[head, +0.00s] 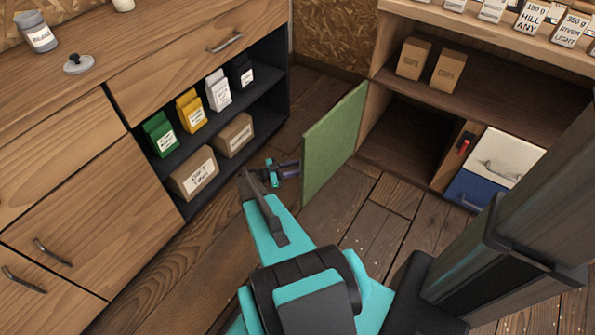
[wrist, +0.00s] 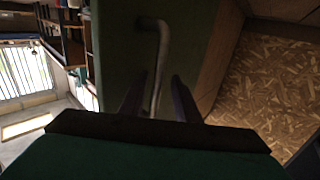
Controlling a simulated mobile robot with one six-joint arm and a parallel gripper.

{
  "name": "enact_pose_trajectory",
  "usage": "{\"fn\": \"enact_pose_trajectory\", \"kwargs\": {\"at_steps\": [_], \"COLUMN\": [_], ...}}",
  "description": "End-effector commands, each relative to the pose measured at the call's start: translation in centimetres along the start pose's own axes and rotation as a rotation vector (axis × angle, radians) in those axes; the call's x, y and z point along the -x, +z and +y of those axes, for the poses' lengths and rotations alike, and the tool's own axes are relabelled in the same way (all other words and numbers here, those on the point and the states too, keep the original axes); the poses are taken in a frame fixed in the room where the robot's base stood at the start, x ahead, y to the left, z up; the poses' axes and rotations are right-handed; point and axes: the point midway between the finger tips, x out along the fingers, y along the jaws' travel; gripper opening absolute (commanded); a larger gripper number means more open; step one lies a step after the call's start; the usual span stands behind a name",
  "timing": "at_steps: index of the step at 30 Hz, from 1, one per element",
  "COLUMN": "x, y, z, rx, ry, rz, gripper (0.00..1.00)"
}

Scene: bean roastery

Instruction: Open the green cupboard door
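The green cupboard door (head: 335,145) stands swung wide out from the left edge of its cupboard. The dark compartment (head: 405,135) behind it is exposed and looks empty. My gripper (head: 291,169) is at the door's outer side, near its free edge. The door's outer face is hidden in the head view. In the wrist view, the green door (wrist: 120,45) fills the middle, with a pale bar handle (wrist: 163,45). My gripper's two fingers (wrist: 159,82) are apart, one on each side of the handle, with visible gaps.
A wooden counter with drawers (head: 75,215) and a shelf of bags and boxes (head: 195,180) stands left of my arm. A white drawer (head: 502,157) and a blue drawer (head: 475,190) are right of the compartment. Wooden floor (head: 385,210) is clear before the cupboard.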

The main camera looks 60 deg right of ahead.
Motion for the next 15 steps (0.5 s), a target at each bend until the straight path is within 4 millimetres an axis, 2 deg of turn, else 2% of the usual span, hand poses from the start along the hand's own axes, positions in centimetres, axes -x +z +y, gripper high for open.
{"fn": "enact_pose_trajectory", "kwargs": {"at_steps": [8, 15], "x": [0.9, 3.9], "y": [-0.1, -0.1], "z": [-0.1, -0.1], "rx": [-0.001, -0.001], "ry": [0.0, -0.002], "rz": [0.001, 0.0], "gripper": [0.29, 0.29]}}
